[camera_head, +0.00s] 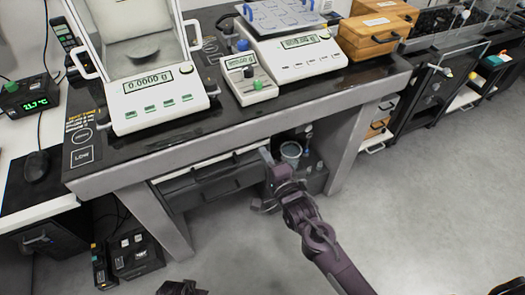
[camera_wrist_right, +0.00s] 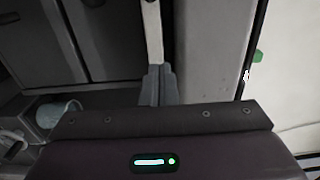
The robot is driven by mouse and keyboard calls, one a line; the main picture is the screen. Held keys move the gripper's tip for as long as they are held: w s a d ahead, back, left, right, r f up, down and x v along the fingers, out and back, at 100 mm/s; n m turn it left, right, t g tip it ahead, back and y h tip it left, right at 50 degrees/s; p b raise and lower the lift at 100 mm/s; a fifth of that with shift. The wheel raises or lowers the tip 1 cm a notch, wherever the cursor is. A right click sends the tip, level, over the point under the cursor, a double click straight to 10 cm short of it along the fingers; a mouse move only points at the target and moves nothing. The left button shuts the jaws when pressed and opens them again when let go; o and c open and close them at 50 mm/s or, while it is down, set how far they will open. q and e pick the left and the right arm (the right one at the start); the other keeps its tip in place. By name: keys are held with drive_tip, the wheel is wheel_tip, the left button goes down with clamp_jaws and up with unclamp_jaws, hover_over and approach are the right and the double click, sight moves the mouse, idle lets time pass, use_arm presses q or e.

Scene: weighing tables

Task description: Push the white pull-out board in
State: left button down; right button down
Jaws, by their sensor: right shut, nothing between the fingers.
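The white pull-out board (camera_head: 207,164) shows as a thin pale strip under the black-topped table, above a dark drawer front. In the right wrist view the board (camera_wrist_right: 152,32) is a narrow white edge leading to my fingertips. My right gripper (camera_head: 266,156) is shut and empty, at the right end of the strip in the head view. In the wrist view its fingertips (camera_wrist_right: 157,70) line up with the board's edge; whether they touch it I cannot tell. How far the board stands out is hard to see.
The table's grey frame (camera_head: 349,140) has a leg right of my gripper. Balances, including one with a glass shield (camera_head: 160,108), stand on top. The floor (camera_head: 420,220) at the right is clear.

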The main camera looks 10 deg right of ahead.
sight(259, 143)
drive_tip(key=shift+x, duration=0.95)
use_arm(q)
drive_tip(key=shift+w+r, duration=0.15)
drive_tip(key=shift+r, duration=0.15)
